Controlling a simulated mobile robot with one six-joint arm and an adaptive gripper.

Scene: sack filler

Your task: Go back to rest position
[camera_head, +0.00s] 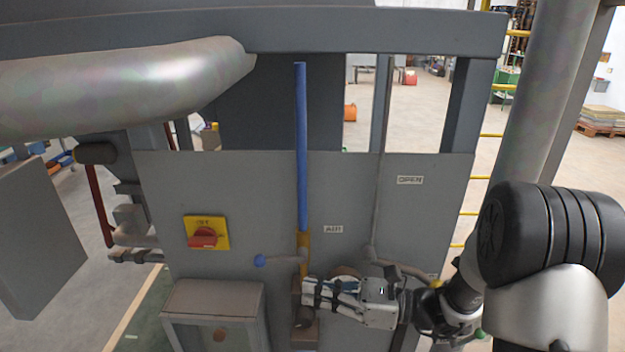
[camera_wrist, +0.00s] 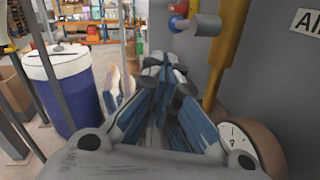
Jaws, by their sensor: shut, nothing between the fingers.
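My gripper (camera_head: 318,294) is in front of the grey panel (camera_head: 260,180) of the sack filler, low and right of centre in the head view. In the wrist view my gripper (camera_wrist: 160,75) has its fingers together, with nothing between them. In the head view it overlaps the foot of the yellow pipe (camera_head: 304,242), below the blue pipe (camera_head: 301,150). I cannot tell whether it touches anything. A round gauge (camera_wrist: 238,145) is right of the fingers in the wrist view; the gripper partly hides it.
A valve lever with a blue knob (camera_head: 260,262) sticks out left of the yellow pipe. A red rotary switch (camera_head: 203,237) is on the panel's left. A grey box (camera_head: 212,300) stands below it. A blue and white drum (camera_wrist: 68,90) stands left in the wrist view.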

